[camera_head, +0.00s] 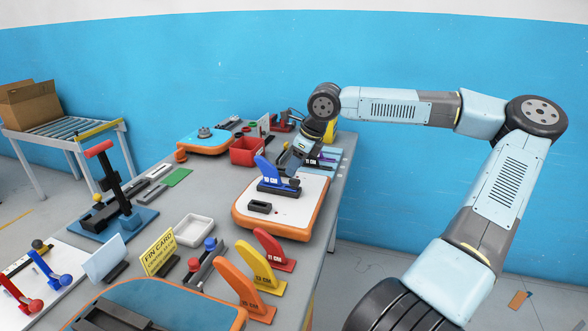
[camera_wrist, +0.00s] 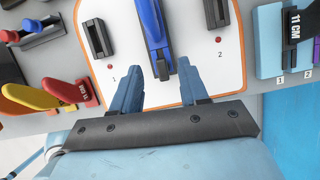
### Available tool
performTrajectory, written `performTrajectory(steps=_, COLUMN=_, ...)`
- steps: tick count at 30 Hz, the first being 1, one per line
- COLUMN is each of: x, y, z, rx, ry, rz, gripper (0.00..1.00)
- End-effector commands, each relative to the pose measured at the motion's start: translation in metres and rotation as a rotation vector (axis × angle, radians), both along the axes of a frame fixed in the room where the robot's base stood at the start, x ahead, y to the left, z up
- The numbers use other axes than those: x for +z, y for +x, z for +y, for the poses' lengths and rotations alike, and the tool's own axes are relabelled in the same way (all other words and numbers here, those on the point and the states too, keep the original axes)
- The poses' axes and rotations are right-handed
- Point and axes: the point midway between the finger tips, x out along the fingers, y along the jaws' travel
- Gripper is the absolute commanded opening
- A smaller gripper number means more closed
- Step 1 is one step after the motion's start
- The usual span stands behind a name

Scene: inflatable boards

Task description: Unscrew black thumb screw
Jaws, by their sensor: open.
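A blue fin (camera_head: 267,172) stands upright in a dark base on the white board with an orange rim (camera_head: 300,208). The fin also shows in the wrist view (camera_wrist: 151,22). A small dark piece (camera_wrist: 161,70) at the fin's near end looks like the black thumb screw; its shape is hard to tell. My gripper (camera_wrist: 158,66) is open, with one finger on either side of this piece and visible gaps between. In the head view my gripper (camera_head: 291,164) is low over the board, by the fin, and its fingertips are partly hidden.
Two empty dark boxes (camera_wrist: 97,38) (camera_wrist: 217,13) flank the fin. Red (camera_head: 272,250), yellow (camera_head: 254,267) and orange (camera_head: 240,290) fins stand in front. A red bin (camera_head: 248,152) is behind the board. A tool stand (camera_head: 115,190) is at left.

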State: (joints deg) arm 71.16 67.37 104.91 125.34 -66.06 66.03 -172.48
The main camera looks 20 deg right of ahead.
Motion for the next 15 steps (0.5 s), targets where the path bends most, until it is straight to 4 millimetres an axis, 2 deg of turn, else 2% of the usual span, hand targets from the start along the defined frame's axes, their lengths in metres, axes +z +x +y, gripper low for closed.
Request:
performTrajectory(steps=8, x=0.0002, y=0.0000, z=-0.0001, rx=-0.006, ry=-0.001, rz=0.000, gripper=0.44)
performTrajectory(steps=15, x=0.0004, y=-0.0005, z=-0.0003, rx=-0.163, ry=-0.006, rz=-0.001, gripper=0.44)
